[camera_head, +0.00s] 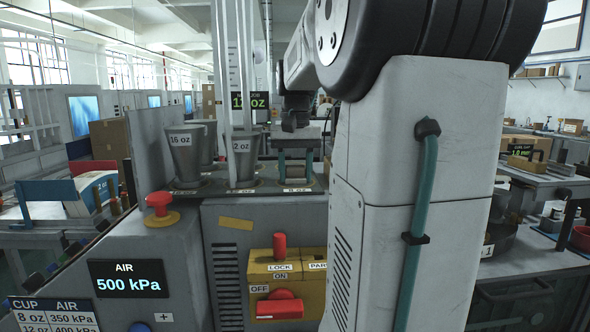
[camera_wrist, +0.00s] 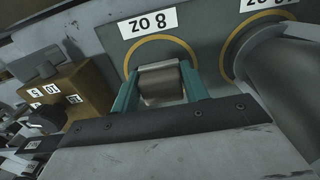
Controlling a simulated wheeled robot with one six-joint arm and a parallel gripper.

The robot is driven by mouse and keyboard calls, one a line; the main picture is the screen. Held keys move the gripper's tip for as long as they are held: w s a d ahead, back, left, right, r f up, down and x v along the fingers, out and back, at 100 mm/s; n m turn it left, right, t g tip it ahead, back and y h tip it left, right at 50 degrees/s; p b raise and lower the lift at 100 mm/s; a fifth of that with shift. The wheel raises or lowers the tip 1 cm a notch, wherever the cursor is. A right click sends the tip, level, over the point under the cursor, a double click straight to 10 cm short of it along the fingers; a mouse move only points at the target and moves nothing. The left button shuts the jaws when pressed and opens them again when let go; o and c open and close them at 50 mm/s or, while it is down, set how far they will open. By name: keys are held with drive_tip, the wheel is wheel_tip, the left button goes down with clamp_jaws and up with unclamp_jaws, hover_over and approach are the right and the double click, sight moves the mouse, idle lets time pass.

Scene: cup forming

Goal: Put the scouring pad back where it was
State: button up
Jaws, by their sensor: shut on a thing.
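My gripper (camera_head: 295,166) is shut on a grey-brown, metallic-looking piece (camera_wrist: 163,86), with a teal finger on each side of it. I cannot tell from its look whether this is the scouring pad, and I make out no other pad. The gripper points down at the round place labelled 8 oz (camera_wrist: 138,55), with the piece inside or just above its yellow ring. Whether the piece touches the surface is hidden. The gripper also shows in the wrist view (camera_wrist: 159,84).
Grey tapered cup forms labelled 16 oz (camera_head: 187,160) and 12 oz (camera_head: 242,165) stand left of my gripper. A yellow lock box (camera_head: 287,276) with red knobs and a red button (camera_head: 160,203) are on the machine front. My arm hides much of the right.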

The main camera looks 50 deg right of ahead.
sight(295, 167)
drive_tip(key=o, duration=1)
drive_tip(key=shift+c, duration=0.2)
drive_tip(key=shift+r, duration=0.1)
wheel_tip(295, 167, up, 12)
drive_tip(key=s+a+f+n, duration=0.25)
drive_tip(key=a+f, duration=0.35)
drive_tip(key=a, duration=0.5)
drive_tip(key=s+a+f+n, duration=0.1)
drive_tip(key=a+f+n, duration=0.2)
drive_tip(key=a+f, duration=0.5)
drive_tip(key=s+a+f+n+t, duration=0.1)
drive_tip(key=s+a+f+n, duration=0.3)
drive_tip(key=s+a+f, duration=0.4)
drive_tip(key=a+f, duration=0.3)
drive_tip(key=shift+s+f, duration=0.15)
drive_tip(key=shift+s, duration=0.25)
drive_tip(key=shift+n, duration=0.25)
